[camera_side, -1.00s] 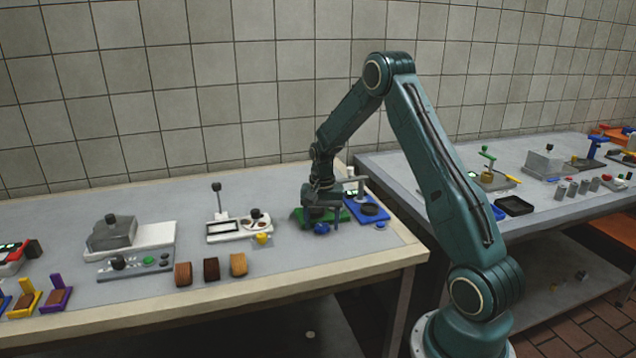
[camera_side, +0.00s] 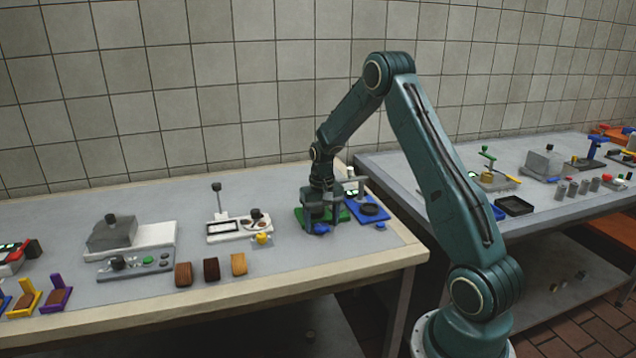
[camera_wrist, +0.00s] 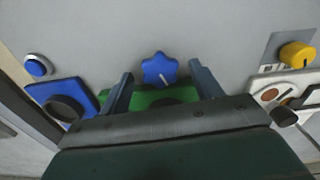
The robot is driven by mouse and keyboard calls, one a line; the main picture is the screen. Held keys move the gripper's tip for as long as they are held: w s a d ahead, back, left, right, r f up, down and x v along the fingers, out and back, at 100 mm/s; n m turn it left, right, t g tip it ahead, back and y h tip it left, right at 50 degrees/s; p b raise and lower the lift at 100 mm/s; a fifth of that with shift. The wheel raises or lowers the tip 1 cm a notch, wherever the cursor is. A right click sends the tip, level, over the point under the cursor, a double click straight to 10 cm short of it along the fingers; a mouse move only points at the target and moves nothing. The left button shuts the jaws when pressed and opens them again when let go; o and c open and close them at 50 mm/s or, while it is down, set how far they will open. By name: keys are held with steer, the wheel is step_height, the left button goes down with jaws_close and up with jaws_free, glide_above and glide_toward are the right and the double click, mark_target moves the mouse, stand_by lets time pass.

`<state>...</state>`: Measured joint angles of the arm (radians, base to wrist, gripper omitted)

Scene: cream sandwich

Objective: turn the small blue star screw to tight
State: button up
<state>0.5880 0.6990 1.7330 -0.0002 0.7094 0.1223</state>
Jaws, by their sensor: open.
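The small blue star screw (camera_wrist: 160,68) has a star-shaped head with a pale mark pointing toward the lower right in the wrist view. It stands at the front of a green plate (camera_wrist: 150,98). In the side view the blue screw (camera_side: 320,229) shows low at the front of my gripper. My gripper (camera_wrist: 160,76) is open, with one finger on each side of the screw and a gap on both sides. In the side view my gripper (camera_side: 322,215) points down over the green plate (camera_side: 344,214), hiding much of it.
A blue plate with a dark round part (camera_side: 369,209) stands close on the right. A blue button (camera_wrist: 38,65) is near it. A yellow knob (camera_side: 263,239) and a white device (camera_side: 240,229) stand to the left. Bare tabletop lies in front of the screw.

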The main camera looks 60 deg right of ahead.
mark_target(322, 225)
steer(key=shift+r+n, duration=0.1)
steer(key=shift+n, duration=0.3)
step_height(322, 225, up, 14)
steer(key=m, duration=0.5)
steer(key=shift+m, duration=0.4)
steer(key=shift+a, duration=0.1)
stand_by(0.6)
steer(key=n, duration=0.5)
steer(key=shift+f+n, duration=0.2)
steer(key=shift+n, duration=0.1)
steer(key=shift+f, duration=0.1)
steer(key=shift+f, duration=6.8)
steer(key=shift+c, duration=0.4)
